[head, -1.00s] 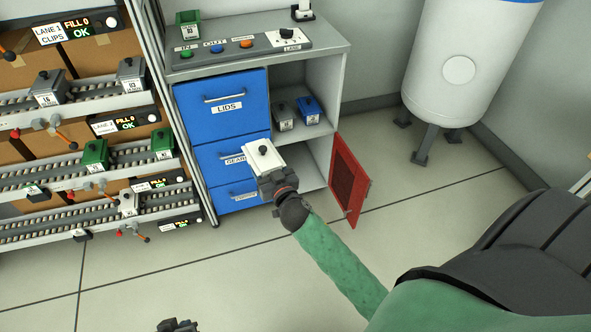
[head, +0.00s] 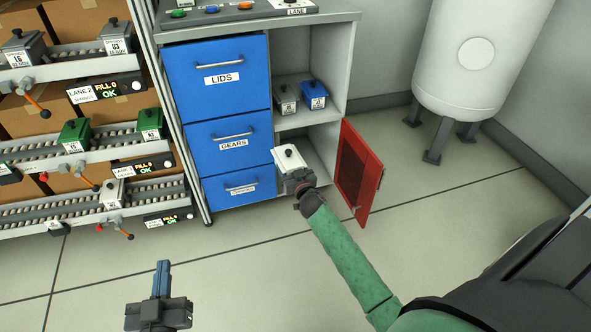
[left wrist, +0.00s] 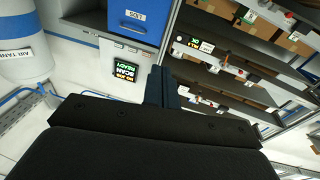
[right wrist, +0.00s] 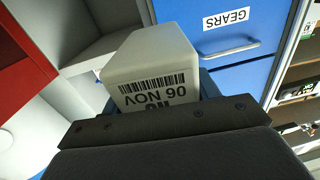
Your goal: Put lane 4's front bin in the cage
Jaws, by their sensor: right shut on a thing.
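My right gripper (head: 302,183) is shut on a white bin (head: 290,157) with a dark lid knob. In the right wrist view the white bin (right wrist: 155,70) shows a barcode label reading 06 NOV, upside down. The bin is held in front of the cabinet's lower right compartment (head: 310,150), whose red mesh door (head: 357,172) stands open to the right. The bin looks outside the compartment, by its left side near the drawers. Another white bin (head: 112,192) stands on the lowest roller lane at left. My left gripper (head: 161,280) is shut and empty, low over the floor.
Blue drawers (head: 219,78) stand left of the compartment. A grey bin (head: 286,98) and a blue bin (head: 314,94) sit on the shelf above. Green bins (head: 73,135) stand on a middle lane. A white tank (head: 475,60) stands at right. The floor in front is clear.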

